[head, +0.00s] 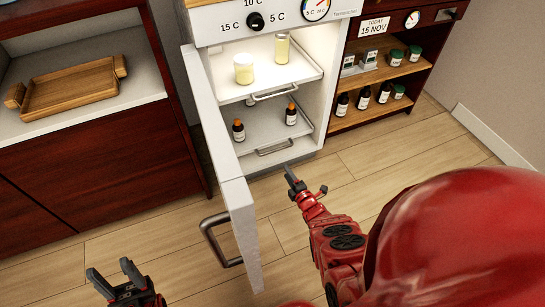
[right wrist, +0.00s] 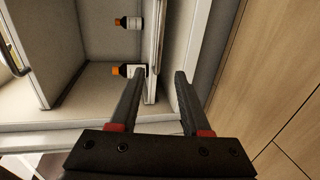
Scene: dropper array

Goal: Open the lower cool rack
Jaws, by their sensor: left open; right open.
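The lower cool rack (head: 264,130) is a pale tray low inside the open white fridge, with a bar handle (head: 274,149) on its front edge. Two dark bottles with orange caps, a left one (head: 238,131) and a right one (head: 291,115), stand on it. My right gripper (head: 290,174) is open in front of the rack, just below the handle in the head view. In the right wrist view its fingers (right wrist: 161,82) point toward the rack's front edge and look empty. I cannot tell whether they touch the handle. My left gripper (head: 112,276) is open and empty at the lower left.
The fridge door (head: 222,150) stands open on the left, with a grey handle (head: 214,242). The upper rack (head: 270,75) holds two pale yellow containers. A shelf unit (head: 385,75) with bottles stands at the right. A wooden tray (head: 72,92) lies on the left cabinet. Floor in front is clear.

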